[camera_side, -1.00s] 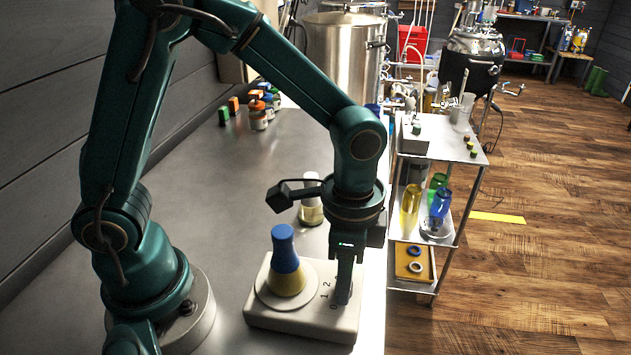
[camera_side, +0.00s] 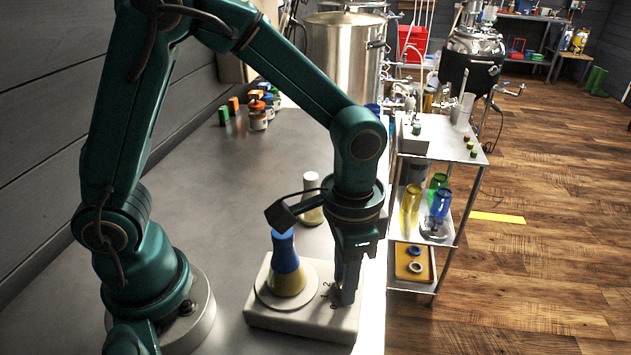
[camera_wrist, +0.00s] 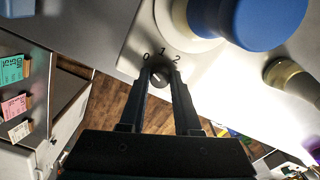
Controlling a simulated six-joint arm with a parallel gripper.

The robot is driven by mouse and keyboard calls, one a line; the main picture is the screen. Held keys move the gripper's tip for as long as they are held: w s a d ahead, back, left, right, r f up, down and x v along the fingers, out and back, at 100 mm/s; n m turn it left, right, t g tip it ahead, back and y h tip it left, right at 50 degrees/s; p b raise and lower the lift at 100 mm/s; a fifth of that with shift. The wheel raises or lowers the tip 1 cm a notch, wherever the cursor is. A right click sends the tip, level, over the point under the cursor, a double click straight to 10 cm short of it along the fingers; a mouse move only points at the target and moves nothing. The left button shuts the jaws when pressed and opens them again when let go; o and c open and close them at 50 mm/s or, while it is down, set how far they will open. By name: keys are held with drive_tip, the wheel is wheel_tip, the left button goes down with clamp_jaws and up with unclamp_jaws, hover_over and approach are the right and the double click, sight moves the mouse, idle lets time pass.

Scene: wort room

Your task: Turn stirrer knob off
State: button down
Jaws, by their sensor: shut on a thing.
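The stirrer (camera_side: 262,318) is a pale plate on the bench in the side view. A blue and yellow flask (camera_side: 286,265) stands on its round top; the blue top of the flask also shows in the wrist view (camera_wrist: 265,20). My gripper (camera_side: 345,296) points down at the plate's right end. In the wrist view my gripper (camera_wrist: 160,82) has its two fingers on either side of the small dark knob (camera_wrist: 160,76), shut on it. The numbers 0, 1 and 2 are printed around the knob. A short pale mark shows on the knob; I cannot tell surely which number it points at.
A pale-capped bottle (camera_side: 312,200) stands behind the stirrer on the bench (camera_side: 215,230). A metal cart (camera_side: 440,135) with colored glassware is just right of the bench edge.

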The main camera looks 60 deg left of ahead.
drive_tip(key=c, duration=0.6)
unclamp_jaws()
drive_tip(key=shift+r, duration=2.6)
wheel_tip(320, 180, down, 5)
drive_tip(key=shift+r, duration=0.1)
drive_tip(key=shift+f, duration=0.25)
drive_tip(key=shift+m, duration=1)
